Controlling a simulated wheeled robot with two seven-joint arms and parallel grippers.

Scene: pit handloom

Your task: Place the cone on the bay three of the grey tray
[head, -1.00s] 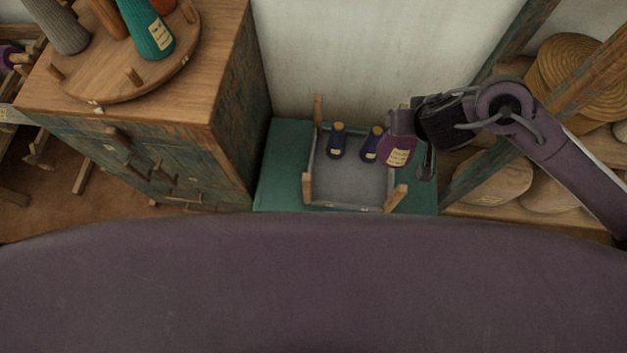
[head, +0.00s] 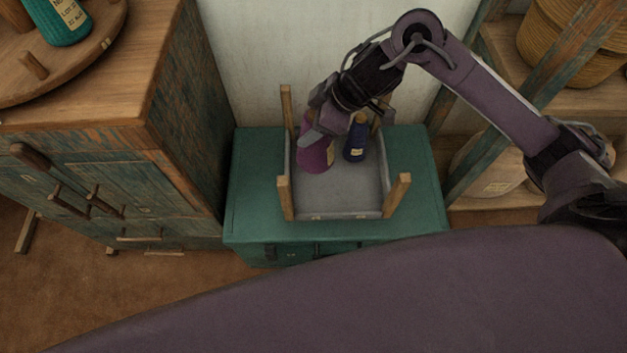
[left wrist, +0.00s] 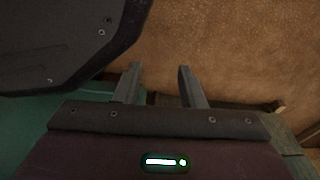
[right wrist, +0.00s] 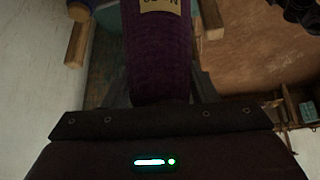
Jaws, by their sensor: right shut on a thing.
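A purple cone (head: 314,156) with a label is held in my right gripper (head: 322,130). In the head view it hangs over the back left part of the grey tray (head: 338,196), and I cannot tell if it touches the tray floor. The cone also fills the middle of the right wrist view (right wrist: 160,60). A navy cone (head: 356,140) stands in the tray to its right. A second navy cone is hidden behind the gripper and purple cone. My left gripper (left wrist: 158,80) is open and empty in the left wrist view.
The tray has wooden corner posts (head: 285,198) and sits on a green cabinet (head: 425,190). A wooden chest (head: 130,90) with a round board (head: 70,65) and a teal cone (head: 60,20) stands left. Shelves with baskets (head: 560,50) stand right. The tray's front is clear.

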